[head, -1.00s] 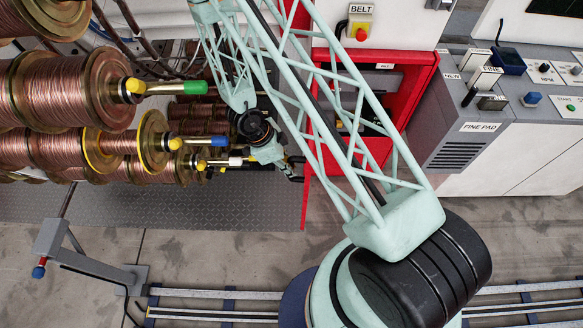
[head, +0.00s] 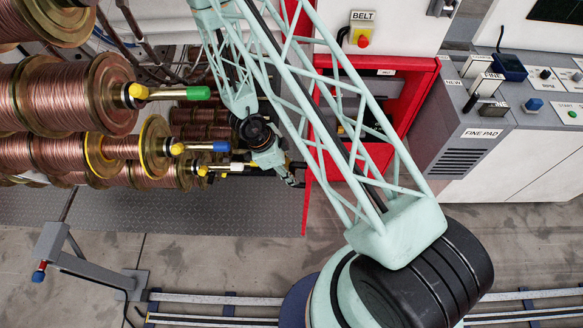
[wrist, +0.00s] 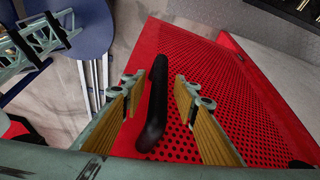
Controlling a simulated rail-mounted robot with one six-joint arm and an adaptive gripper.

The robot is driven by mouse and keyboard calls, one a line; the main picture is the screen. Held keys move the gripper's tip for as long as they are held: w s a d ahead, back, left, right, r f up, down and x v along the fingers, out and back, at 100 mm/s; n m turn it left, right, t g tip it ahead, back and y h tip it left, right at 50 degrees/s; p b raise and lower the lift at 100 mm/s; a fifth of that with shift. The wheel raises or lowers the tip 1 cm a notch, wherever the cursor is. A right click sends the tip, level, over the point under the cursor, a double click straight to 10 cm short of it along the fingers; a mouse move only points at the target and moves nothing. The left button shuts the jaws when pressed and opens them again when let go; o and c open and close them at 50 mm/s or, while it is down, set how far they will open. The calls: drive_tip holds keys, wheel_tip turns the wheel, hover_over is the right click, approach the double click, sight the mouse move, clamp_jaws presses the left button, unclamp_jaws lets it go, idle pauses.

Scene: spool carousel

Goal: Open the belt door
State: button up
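The red belt door (head: 308,205) stands swung out from the red cabinet frame (head: 408,112) in the head view, seen nearly edge-on. In the wrist view its perforated red panel (wrist: 225,95) fills the middle and right. A black bar handle (wrist: 152,120) is on the panel. My gripper (wrist: 159,84) is open, with its fingers on either side of the handle and a visible gap on each side. In the head view my gripper (head: 293,177) is at the left side of the door, small and partly hidden by its own links.
Copper wire spools (head: 60,95) on rods with coloured tips crowd the left, close to my gripper. A grey console (head: 480,120) stands right of the cabinet. A BELT switch box (head: 361,33) is above the cabinet. Bare floor (head: 210,260) lies in front.

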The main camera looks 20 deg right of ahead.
sight(292, 163)
drive_tip(key=shift+r, duration=0.1)
drive_tip(key=shift+r, duration=4.9)
drive_tip(key=shift+c, duration=0.3)
